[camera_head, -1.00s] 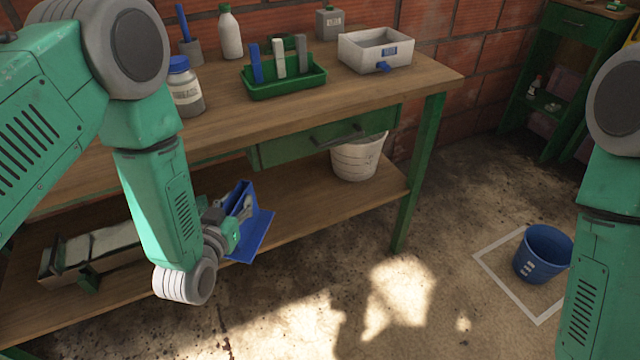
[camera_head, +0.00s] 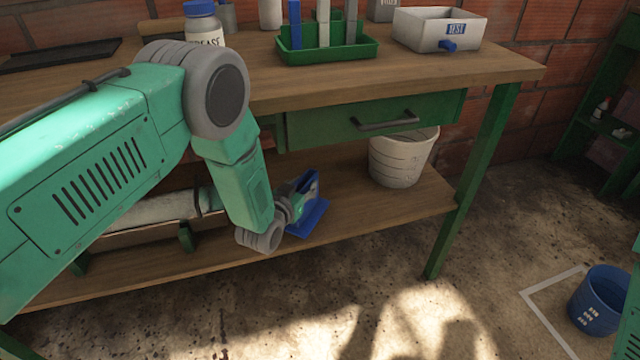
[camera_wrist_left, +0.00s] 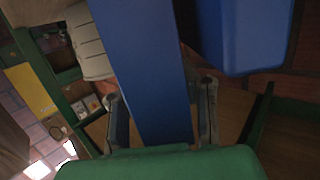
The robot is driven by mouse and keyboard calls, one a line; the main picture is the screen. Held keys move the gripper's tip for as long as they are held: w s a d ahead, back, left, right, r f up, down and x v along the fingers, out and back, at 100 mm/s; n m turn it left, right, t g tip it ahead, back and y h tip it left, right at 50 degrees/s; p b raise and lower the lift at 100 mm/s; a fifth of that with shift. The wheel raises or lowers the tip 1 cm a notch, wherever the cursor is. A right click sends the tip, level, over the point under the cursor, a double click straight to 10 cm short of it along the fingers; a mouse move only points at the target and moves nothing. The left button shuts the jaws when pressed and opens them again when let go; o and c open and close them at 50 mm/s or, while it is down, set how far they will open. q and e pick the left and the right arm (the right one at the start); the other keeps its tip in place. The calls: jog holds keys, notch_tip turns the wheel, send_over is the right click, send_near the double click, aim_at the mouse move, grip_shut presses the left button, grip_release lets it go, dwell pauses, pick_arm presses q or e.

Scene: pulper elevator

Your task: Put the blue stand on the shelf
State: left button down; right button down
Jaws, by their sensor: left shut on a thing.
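The blue stand (camera_head: 309,216) is at the lower wooden shelf (camera_head: 345,213) of the workbench, in front of the white bucket. My left gripper (camera_head: 292,209) is shut on the blue stand, its arm reaching in under the bench top. In the left wrist view the blue stand (camera_wrist_left: 146,70) runs between the two fingers (camera_wrist_left: 160,125) and fills the middle. I cannot tell whether the stand's base touches the shelf or hovers just above it. My right gripper is out of view; only a bit of that arm shows at the right edge.
A white bucket (camera_head: 400,160) stands on the lower shelf, right of the stand. A long grey item (camera_head: 150,210) lies on the shelf at left. The drawer (camera_head: 370,120) and bench leg (camera_head: 474,180) bound the space. A blue bucket (camera_head: 600,300) stands on the floor.

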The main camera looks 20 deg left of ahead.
aim_at(316, 172)
pick_arm(q)
jog(key=w, duration=0.2)
jog(key=w+d+b, duration=0.1)
jog(key=w, duration=0.2)
jog(key=w+d+b, duration=0.1)
jog(key=w, duration=0.1)
jog(key=shift+w+r, duration=0.15)
jog(key=shift+w, duration=0.25)
jog(key=f+b, duration=0.1)
jog(key=f, duration=0.1)
jog(key=f+b, duration=0.1)
jog(key=shift+a+f, duration=0.35)
jog(key=c, duration=1.4)
grip_release()
jog(key=shift+d, duration=0.1)
jog(key=shift+c, duration=0.2)
jog(key=shift+o, duration=0.8)
jog(key=shift+d, duration=0.15)
